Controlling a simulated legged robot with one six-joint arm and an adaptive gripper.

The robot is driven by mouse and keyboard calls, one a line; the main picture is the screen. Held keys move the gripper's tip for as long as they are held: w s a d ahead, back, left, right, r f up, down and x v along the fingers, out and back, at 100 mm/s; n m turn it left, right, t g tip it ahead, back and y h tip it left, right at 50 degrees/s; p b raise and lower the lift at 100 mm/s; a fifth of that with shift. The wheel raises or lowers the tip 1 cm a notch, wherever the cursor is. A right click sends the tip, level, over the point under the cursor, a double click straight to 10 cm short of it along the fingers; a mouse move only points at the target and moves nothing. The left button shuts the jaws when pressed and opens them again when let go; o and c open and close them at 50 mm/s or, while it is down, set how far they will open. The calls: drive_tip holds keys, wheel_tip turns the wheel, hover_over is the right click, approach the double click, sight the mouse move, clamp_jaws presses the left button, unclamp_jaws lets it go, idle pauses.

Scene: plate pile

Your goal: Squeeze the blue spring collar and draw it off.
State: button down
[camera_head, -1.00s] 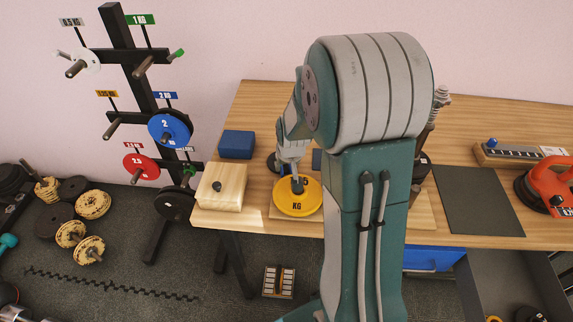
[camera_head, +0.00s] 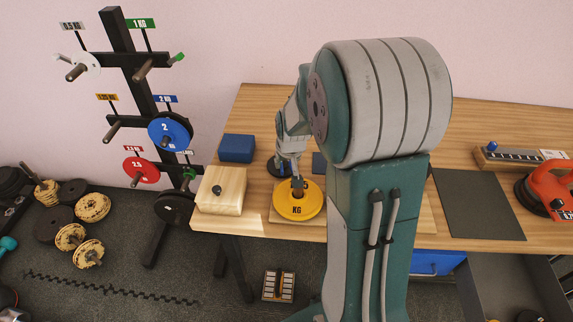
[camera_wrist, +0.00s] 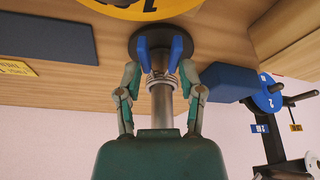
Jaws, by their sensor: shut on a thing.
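The blue spring collar (camera_wrist: 177,48) has two upright blue tabs and a grey coil around a silver post (camera_wrist: 162,108). My gripper (camera_wrist: 161,72) is shut on the collar, with one finger on each side of it. The post runs between the fingers towards my green palm. A round black base (camera_wrist: 160,32) lies beyond the tabs; whether the collar touches it I cannot tell. In the head view my gripper (camera_head: 285,160) is low over the table, just behind the yellow plate (camera_head: 298,208); the collar is small and partly hidden there.
A wooden block (camera_head: 221,190) and a blue box (camera_head: 237,148) stand left of my gripper on the table (camera_head: 470,120). A dark mat (camera_head: 478,203) and an orange tool (camera_head: 548,188) lie to the right. A plate rack (camera_head: 140,85) stands left of the table.

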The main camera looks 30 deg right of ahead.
wheel_tip(320, 180, up, 12)
drive_tip(key=shift+f, duration=0.15)
idle(2.2)
drive_tip(key=shift+s, duration=0.15)
